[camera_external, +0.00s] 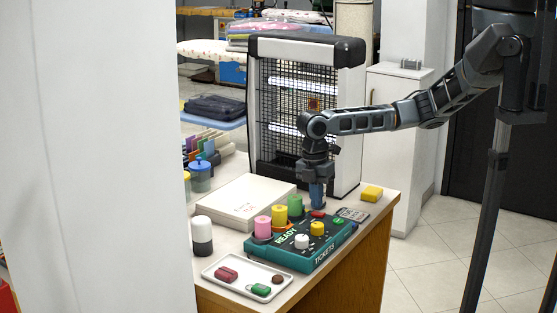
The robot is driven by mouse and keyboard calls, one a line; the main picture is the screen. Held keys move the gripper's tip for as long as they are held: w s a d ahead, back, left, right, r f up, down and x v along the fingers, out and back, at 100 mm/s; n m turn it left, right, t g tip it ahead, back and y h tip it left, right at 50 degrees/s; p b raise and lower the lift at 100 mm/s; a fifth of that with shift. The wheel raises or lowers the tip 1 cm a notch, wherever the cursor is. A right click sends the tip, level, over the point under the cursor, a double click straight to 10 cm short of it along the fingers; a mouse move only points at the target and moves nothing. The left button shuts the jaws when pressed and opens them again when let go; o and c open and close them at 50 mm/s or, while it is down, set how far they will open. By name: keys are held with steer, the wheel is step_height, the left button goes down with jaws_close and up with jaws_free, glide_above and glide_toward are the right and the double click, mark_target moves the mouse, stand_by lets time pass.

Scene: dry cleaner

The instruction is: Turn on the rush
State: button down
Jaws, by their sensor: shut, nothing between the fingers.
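A dark teal control box (322,256) lettered "READY" and "TICKETS" sits on the counter. It carries a white knob (302,242), a yellow knob (317,229), a red part (318,214) near its back edge and a green button (338,221). No "rush" label is readable. Pink (263,227), yellow (280,216) and green (295,206) cylinders stand along its left side. My gripper (317,205) points straight down over the back of the box. It is shut, and a blue part shows at its lower end; contact with the box cannot be told.
A tall caged heater-like unit (350,160) stands close behind my gripper. A white box (245,203), a yellow block (372,193), a calculator-like pad (352,214), a white-and-black canister (202,238) and a small tray (226,284) surround the control box.

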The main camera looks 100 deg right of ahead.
step_height(320, 180, up, 12)
steer(key=w+d, duration=0.1)
steer(key=shift+r, duration=0.25)
steer(key=shift+f, duration=0.1)
steer(key=s+t+y+b, duration=0.1)
steer(key=s+b, duration=0.1)
steer(key=b, duration=0.1)
steer(key=s+d+t+y+b, duration=0.1)
steer(key=s+b, duration=0.1)
steer(key=b, duration=0.2)
steer(key=shift+t, duration=0.4)
glide_above(314, 212)
steer(key=s+a, duration=0.1)
steer(key=s, duration=0.1)
step_height(314, 212, down, 12)
steer(key=shift+a+f+p, duration=0.1)
steer(key=shift+p, duration=0.35)
steer(key=shift+a+f, duration=0.1)
steer(key=shift+f, duration=0.5)
